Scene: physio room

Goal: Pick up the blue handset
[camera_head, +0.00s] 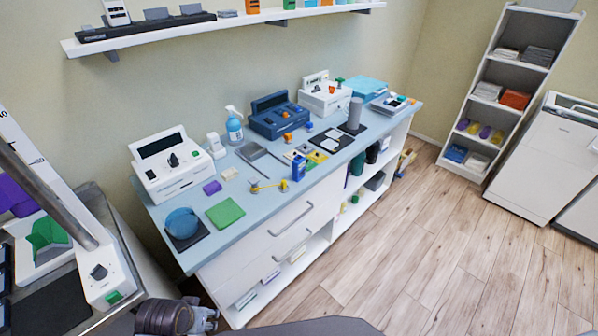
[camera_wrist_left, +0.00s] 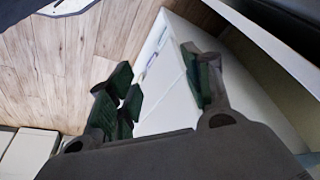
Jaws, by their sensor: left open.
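A small upright blue object, which looks like the blue handset (camera_head: 299,167), stands near the front edge of the blue-grey counter top (camera_head: 258,207) in the head view. Yellow and orange small parts lie close beside it. My left gripper (camera_head: 209,319) is low at the bottom left of the head view, below the counter top and in front of the white drawers, well apart from the handset. In the left wrist view my left gripper (camera_wrist_left: 160,88) has its dark green finger pads spread with nothing between them. The handset does not show there. My right gripper is in neither view.
On the counter are a white device (camera_head: 172,168), a blue device (camera_head: 279,119), a spray bottle (camera_head: 234,128), a green pad (camera_head: 225,212) and a blue round item (camera_head: 181,223). A wall shelf (camera_head: 200,28) hangs above. The wooden floor (camera_head: 430,240) is clear.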

